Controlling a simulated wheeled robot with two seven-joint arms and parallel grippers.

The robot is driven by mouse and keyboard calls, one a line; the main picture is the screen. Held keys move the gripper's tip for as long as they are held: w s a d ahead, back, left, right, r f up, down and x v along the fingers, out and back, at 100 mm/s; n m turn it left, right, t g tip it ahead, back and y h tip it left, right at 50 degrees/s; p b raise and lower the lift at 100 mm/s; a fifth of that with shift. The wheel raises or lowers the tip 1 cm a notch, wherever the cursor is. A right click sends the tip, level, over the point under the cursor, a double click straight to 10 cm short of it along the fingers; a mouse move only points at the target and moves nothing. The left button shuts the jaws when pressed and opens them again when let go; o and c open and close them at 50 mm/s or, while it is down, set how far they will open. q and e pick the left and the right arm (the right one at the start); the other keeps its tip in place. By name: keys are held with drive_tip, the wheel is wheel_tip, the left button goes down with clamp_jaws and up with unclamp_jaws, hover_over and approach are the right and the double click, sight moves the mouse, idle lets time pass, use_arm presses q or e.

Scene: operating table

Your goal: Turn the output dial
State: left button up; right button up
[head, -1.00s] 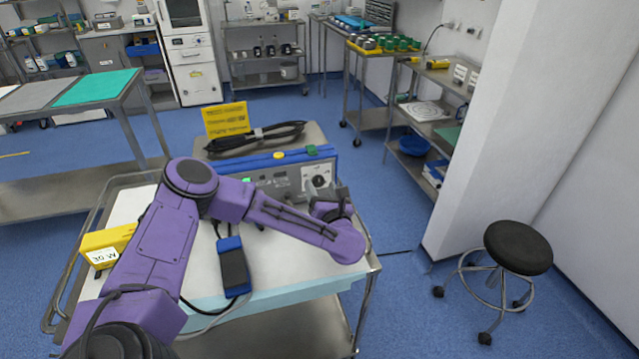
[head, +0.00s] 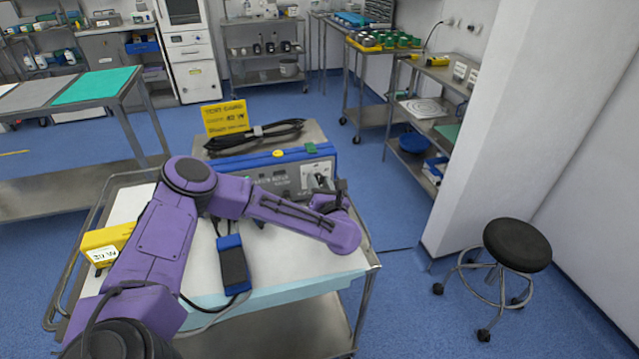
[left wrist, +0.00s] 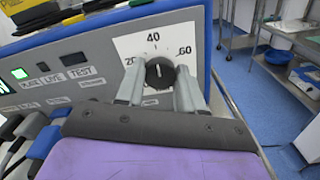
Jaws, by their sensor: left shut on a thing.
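The output dial (left wrist: 160,75) is a round black knob on a white scale plate on the front of the blue and grey unit (left wrist: 60,88). The plate shows 20 at left, 40 at top and 60 at right. The white mark on the knob points roughly up, towards 40. My left gripper (left wrist: 160,72) has its two grey fingers on either side of the knob and is shut on it. In the head view the gripper (head: 326,192) is at the right end of the unit's front and hides most of the dial.
The unit stands on a cart with a white top (head: 290,262). A yellow card (head: 226,118) and black cable (head: 262,135) are on top. A blue-black pedal (head: 233,264) and yellow box (head: 104,243) lie in front.

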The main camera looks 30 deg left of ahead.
use_arm(q)
drive_tip(key=m, duration=0.3)
drive_tip(key=shift+r+m, duration=0.1)
drive_tip(key=shift+m, duration=0.2)
drive_tip(key=shift+m+p, duration=0.5)
drive_tip(key=shift+m, duration=1.7)
drive_tip(key=o, duration=1)
drive_tip(key=shift+o, duration=0.2)
drive_tip(key=shift+d, duration=0.1)
